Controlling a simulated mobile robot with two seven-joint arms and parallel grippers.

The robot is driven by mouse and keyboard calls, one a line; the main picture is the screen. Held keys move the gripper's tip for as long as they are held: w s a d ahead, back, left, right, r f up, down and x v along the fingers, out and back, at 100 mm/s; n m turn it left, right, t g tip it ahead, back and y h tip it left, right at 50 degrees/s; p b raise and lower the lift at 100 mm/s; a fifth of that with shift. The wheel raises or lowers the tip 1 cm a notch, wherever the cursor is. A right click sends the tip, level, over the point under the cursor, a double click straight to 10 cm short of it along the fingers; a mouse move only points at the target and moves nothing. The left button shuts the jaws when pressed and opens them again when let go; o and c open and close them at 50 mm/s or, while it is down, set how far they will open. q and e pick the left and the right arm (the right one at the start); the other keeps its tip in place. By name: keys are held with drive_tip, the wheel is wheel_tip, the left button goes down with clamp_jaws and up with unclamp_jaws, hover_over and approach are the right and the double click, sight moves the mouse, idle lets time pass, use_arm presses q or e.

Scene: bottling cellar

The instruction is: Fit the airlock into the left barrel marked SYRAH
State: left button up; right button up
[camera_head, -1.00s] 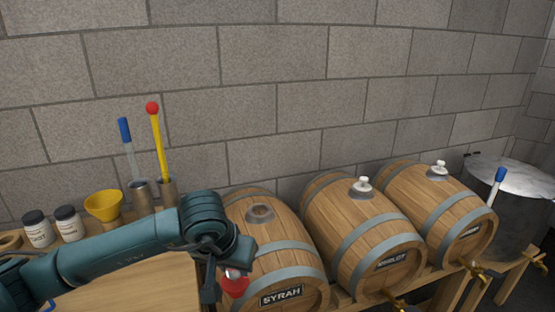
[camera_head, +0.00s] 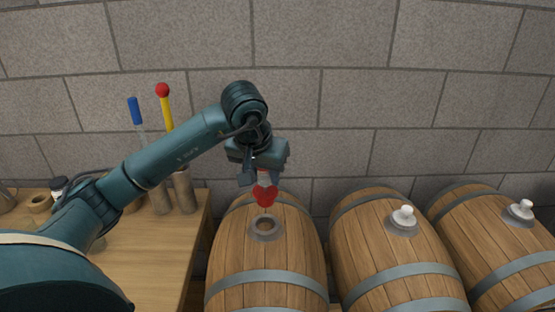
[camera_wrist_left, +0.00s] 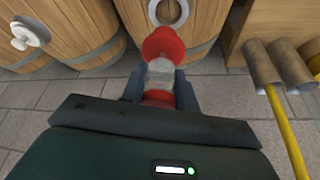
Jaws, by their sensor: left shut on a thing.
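The airlock (camera_head: 265,195), clear with red parts, is held between the fingers of my left gripper (camera_head: 261,177). In the head view it hangs roughly upright with its red end down, just above the open bung hole (camera_head: 266,226) of the left barrel (camera_head: 264,257), apparently apart from it. The barrel's SYRAH label is out of the current head view. In the left wrist view the airlock (camera_wrist_left: 159,72) sits between the fingertips (camera_wrist_left: 159,88), and the grey-ringed hole (camera_wrist_left: 168,11) lies beyond its red end. My right gripper is not in view.
Two other barrels (camera_head: 392,250) (camera_head: 500,245) to the right have white bungs (camera_head: 404,216) (camera_head: 520,209). A block wall stands behind.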

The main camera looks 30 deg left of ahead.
sight(263, 192)
use_arm(q)
drive_tip(key=shift+w+a, duration=0.1)
drive_tip(key=shift+a, duration=0.05)
drive_tip(key=shift+s+f+b, duration=0.3)
drive_tip(key=shift+f+b, duration=0.05)
drive_tip(key=shift+b, duration=0.05)
drive_tip(key=shift+f, duration=0.3)
wheel_tip(263, 192, down, 3)
drive_tip(key=shift+r+b, duration=0.2)
drive_tip(key=shift+b, duration=0.95)
drive_tip(key=shift+f+b, duration=0.6)
drive_tip(key=shift+f, duration=0.15)
drive_tip(key=shift+f+b, duration=0.3)
drive_tip(key=shift+f, duration=0.1)
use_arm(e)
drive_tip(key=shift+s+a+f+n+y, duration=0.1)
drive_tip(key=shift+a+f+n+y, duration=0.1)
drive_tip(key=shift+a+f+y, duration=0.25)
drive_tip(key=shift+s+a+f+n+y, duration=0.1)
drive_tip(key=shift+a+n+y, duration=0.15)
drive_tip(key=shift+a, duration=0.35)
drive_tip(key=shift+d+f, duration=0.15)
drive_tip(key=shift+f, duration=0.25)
